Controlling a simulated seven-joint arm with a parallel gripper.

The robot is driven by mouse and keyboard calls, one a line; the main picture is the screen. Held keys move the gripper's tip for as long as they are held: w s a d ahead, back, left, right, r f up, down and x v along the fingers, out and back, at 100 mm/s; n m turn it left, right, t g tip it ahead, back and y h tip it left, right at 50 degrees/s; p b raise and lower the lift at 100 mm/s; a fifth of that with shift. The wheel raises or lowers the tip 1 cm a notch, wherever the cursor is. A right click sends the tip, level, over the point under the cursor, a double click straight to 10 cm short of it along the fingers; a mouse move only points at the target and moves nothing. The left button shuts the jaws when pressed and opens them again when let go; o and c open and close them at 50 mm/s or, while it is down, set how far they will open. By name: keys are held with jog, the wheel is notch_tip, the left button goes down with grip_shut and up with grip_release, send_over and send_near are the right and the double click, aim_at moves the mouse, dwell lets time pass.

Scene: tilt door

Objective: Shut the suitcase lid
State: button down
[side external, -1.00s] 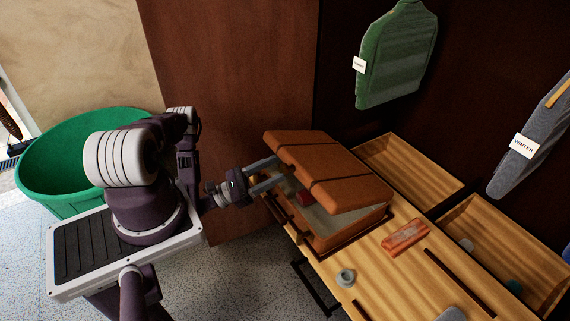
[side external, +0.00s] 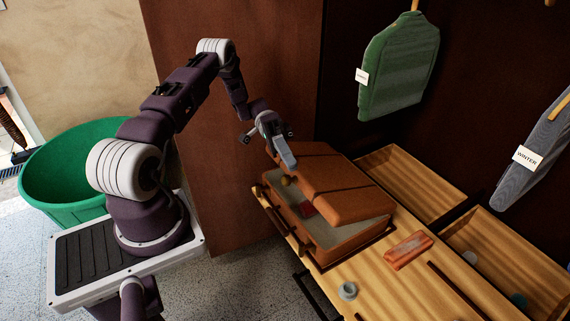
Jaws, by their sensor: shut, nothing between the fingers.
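The brown suitcase (side external: 318,238) lies on the wooden dresser with its lid (side external: 335,184) partly raised and tilted. A gap along the near side shows the pale inside, with a red item (side external: 307,208) and a small yellow item (side external: 286,181) in it. My gripper (side external: 290,162) is shut and empty, pointing down at the lid's upper left edge. Its fingertips look very near the lid; I cannot tell whether they touch it. The far side of the suitcase is hidden by the lid.
A reddish box (side external: 408,250) and a small grey ring-shaped object (side external: 347,291) lie on the dresser top. Open wooden drawers or trays (side external: 412,185) are behind and to the right. A green garment (side external: 398,65) and a grey one (side external: 535,140) hang above. A green bin (side external: 65,180) stands left.

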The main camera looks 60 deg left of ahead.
jog(key=w+a+m+g+y, duration=0.2)
jog(key=w+a+m+y, duration=0.15)
jog(key=m+y, duration=0.35)
jog(key=m+t+y, duration=0.1)
jog(key=m+y, duration=0.5)
jog(key=y, duration=0.1)
send_near(287, 175)
jog(key=x, duration=0.6)
jog(key=shift+f, duration=0.4)
jog(key=s+f, duration=0.3)
jog(key=f, duration=0.3)
jog(key=a+r, duration=0.3)
jog(key=r, duration=1)
jog(key=shift+a+r, duration=0.25)
jog(key=shift+a, duration=0.05)
